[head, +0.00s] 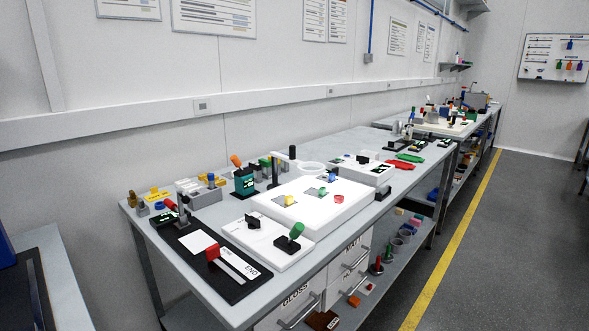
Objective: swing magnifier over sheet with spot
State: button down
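The magnifier (312,168) is a pale ring on a dark arm that reaches right from a black post (274,170). The ring hangs over the back edge of a white light panel (340,213). I cannot make out a spot on any sheet at this size. My gripper is not in view.
A white box with a green-handled lever (291,238) and a black board with a red-handled slider (212,253) stand at the bench's near end. A teal box with an orange handle (244,180) stands left of the magnifier post. Clear floor (480,260) lies to the right.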

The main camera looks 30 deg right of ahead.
aim_at(292, 160)
jog(key=i+j+z, duration=0.3)
jog(key=i, duration=0.15)
jog(key=i+j+z, duration=0.3)
jog(key=i, duration=0.15)
